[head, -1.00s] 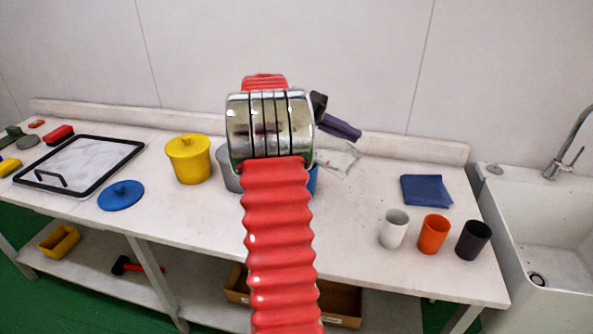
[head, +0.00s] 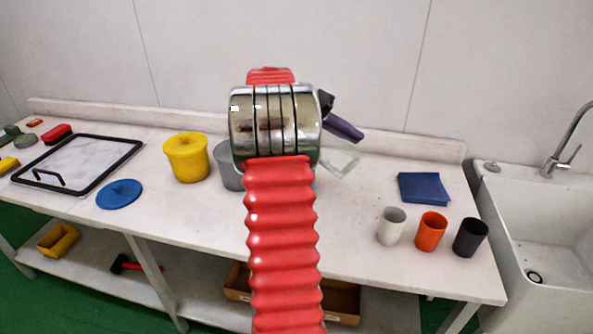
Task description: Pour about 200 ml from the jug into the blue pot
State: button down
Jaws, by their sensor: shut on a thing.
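My gripper (head: 326,103) is mostly behind my arm's silver wrist. Only dark parts show at its right, with a dark purple piece (head: 344,130) beside them; I cannot tell if that piece is a finger or a handle. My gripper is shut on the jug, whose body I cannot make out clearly. A faint clear shape (head: 340,164) shows just below; I cannot tell if it is part of the jug. The blue pot is hidden behind my arm. A blue lid (head: 120,194) lies flat on the bench at the left.
A lidded yellow pot (head: 186,158) and a grey pot (head: 229,168) stand left of my arm. White (head: 391,227), orange (head: 431,232) and black (head: 470,238) cups stand at the front right, near a blue cloth (head: 424,188). A black-framed tray (head: 133,157) lies left; a sink (head: 560,235) is right.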

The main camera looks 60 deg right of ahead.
aim_at(355, 156)
jog(key=shift+s+a+f+t, duration=0.1)
jog(key=shift+s+f+t, duration=0.15)
jog(key=shift+f+t, duration=0.35)
jog(key=shift+s+a+f+t, duration=0.1)
jog(key=shift+s+f+t, duration=0.1)
jog(key=shift+f+t, duration=0.35)
jog(key=shift+s+d+f, duration=0.15)
jog(key=shift+s, duration=0.05)
jog(key=shift+m, duration=0.3)
jog(key=shift+s+f+t, duration=0.25)
jog(key=shift+s+t, duration=0.1)
dwell(1.0)
